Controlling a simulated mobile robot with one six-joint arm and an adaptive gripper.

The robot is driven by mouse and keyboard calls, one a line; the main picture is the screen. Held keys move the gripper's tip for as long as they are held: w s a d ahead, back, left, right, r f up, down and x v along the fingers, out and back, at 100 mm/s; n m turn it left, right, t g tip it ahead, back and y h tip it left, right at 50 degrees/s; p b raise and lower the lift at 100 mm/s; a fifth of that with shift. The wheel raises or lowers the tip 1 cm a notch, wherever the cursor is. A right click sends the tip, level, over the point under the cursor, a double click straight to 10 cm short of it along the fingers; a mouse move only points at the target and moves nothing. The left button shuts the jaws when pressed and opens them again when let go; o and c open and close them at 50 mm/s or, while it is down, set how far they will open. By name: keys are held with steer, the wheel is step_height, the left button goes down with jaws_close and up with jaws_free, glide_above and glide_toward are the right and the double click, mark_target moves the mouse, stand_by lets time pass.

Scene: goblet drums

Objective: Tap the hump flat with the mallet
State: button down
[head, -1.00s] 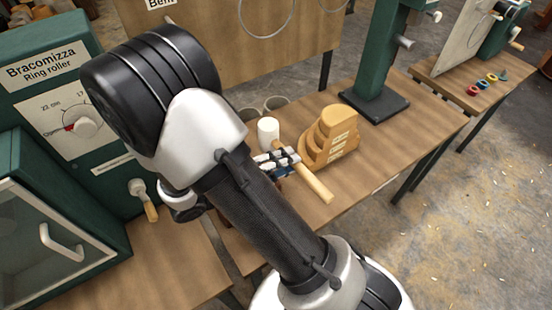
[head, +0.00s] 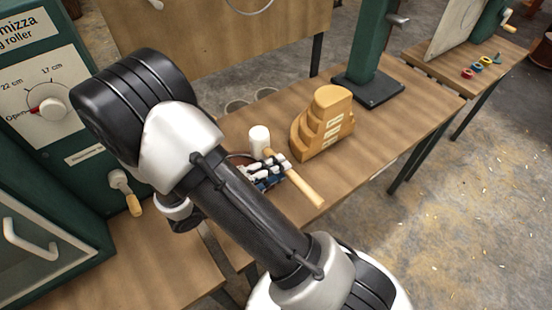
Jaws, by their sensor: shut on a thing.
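My gripper (head: 272,172) is shut on the wooden handle of the mallet (head: 305,188), close behind its head. The mallet's white head (head: 260,138) points to the back left, and its handle runs towards the front right. The mallet is held over the wooden bench (head: 345,160), left of the stepped wooden block. A thin brown curved edge (head: 240,154) shows beside the gripper, mostly hidden by my arm; I cannot tell what it belongs to. I cannot make out the hump. I cannot tell whether the mallet head touches anything.
A stepped wooden block (head: 322,124) with labels stands close right of the mallet. Two grey round cups (head: 237,105) are behind it. A green column on a black base (head: 368,90) stands at the back right. A green ring roller (head: 52,105) is at the left.

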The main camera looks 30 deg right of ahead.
step_height(320, 180, up, 6)
steer(key=p, duration=0.7)
steer(key=shift+p, duration=0.4)
stand_by(0.4)
steer(key=w+a+r+n+t+y, duration=0.2)
steer(key=w+a+n+t+y, duration=0.1)
steer(key=w+a+n+t, duration=0.4)
steer(key=w+a+t, duration=0.2)
steer(key=w+a, duration=0.2)
steer(key=shift+w+a+t+y, duration=0.25)
steer(key=shift+w+t+y, duration=0.05)
steer(key=shift+w+t, duration=0.1)
